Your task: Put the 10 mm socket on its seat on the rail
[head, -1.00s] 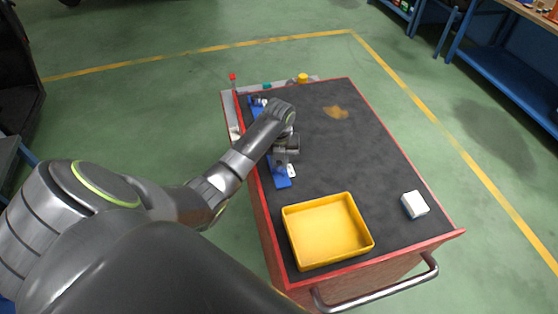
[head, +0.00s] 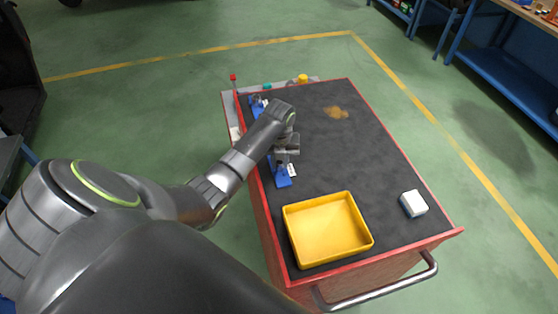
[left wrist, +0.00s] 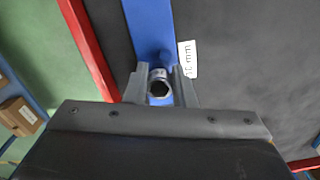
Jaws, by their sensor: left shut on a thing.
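The blue rail (head: 281,174) lies along the left edge of the dark cart top, partly hidden by my left arm. In the left wrist view the rail (left wrist: 150,25) runs away from the gripper, with a white "10 mm" label (left wrist: 187,58) at its right edge. My left gripper (head: 283,160) is over the near part of the rail. In the left wrist view its fingers (left wrist: 159,88) are shut on the metal socket (left wrist: 159,87), whose round opening faces the camera. Whether the socket touches the rail is hidden. My right gripper is not in view.
A yellow tray (head: 288,236) stands at the cart's near end, with a white block (head: 413,203) to its right. A brown stain (head: 336,113) marks the cart top. A red-tipped post (head: 233,77) and a yellow item (head: 303,78) are at the far end. The cart's middle is clear.

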